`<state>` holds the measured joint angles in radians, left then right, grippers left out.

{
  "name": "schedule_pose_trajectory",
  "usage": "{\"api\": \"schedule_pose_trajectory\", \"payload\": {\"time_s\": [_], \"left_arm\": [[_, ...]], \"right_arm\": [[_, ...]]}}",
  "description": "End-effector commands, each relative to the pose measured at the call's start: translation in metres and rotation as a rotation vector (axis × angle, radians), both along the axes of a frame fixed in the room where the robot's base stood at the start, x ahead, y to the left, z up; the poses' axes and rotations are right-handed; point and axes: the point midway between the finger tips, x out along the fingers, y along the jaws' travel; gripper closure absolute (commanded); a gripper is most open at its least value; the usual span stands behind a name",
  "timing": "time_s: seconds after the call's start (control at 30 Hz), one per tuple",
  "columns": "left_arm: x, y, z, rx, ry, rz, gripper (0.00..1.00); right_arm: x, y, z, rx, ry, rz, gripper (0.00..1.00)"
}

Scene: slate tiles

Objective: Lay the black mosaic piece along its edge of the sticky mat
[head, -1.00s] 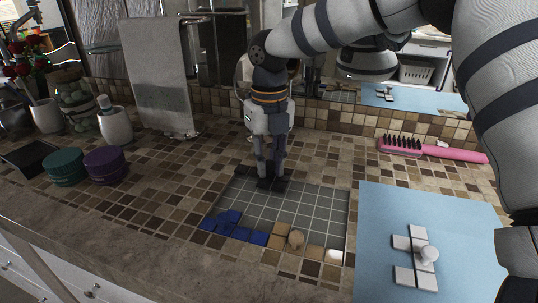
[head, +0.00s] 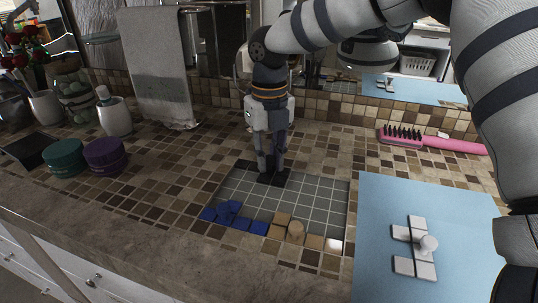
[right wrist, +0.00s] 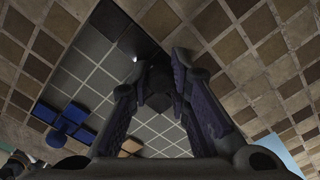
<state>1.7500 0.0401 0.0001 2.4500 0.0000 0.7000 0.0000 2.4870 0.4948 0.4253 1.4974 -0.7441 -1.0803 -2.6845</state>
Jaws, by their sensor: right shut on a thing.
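The black mosaic piece (head: 244,165) is at the back left edge of the grey gridded sticky mat (head: 318,205). My right gripper (head: 270,168) points down and is shut on its knob. In the right wrist view the piece's dark tiles (right wrist: 118,28) lie along the mat's edge; the fingers hide part of it. I cannot tell whether it touches the mat. A blue piece (head: 230,216) lies at the mat's front left corner, and a tan piece with a round knob (head: 296,230) lies along the front edge. My left gripper is not in view.
A white piece with a knob (head: 416,246) lies on a blue sheet (head: 375,215) to the right. A pink brush (head: 432,143) lies at the back right. Purple (head: 105,154) and teal (head: 66,158) tubs stand at the left. The mat's middle is clear.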

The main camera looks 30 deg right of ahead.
Motion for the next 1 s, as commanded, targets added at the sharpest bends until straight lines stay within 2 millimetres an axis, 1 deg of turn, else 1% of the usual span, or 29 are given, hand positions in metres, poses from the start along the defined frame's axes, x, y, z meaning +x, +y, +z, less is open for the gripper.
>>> {"api": "schedule_pose_trajectory", "payload": {"time_s": [0.47, 0.5, 0.57, 0.87, 0.97, 1.0], "left_arm": [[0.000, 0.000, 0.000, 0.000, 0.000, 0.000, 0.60], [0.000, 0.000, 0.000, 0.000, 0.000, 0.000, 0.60], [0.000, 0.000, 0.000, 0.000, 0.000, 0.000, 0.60], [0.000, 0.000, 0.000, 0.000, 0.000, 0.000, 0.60], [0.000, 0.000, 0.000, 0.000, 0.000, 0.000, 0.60], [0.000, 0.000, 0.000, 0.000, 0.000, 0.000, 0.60]], "right_arm": [[0.000, 0.000, 0.000, 0.000, 0.000, 0.000, 1.00], [0.000, 0.000, 0.000, 0.000, 0.000, 0.000, 0.73], [0.000, 0.000, 0.000, 0.000, 0.000, 0.000, 0.60], [0.000, 0.000, 0.001, 0.000, 0.000, 0.000, 0.59], [0.001, 0.000, 0.012, 0.000, -0.003, -0.001, 0.59], [0.001, 0.000, 0.021, 0.001, -0.006, -0.001, 0.59]]}}
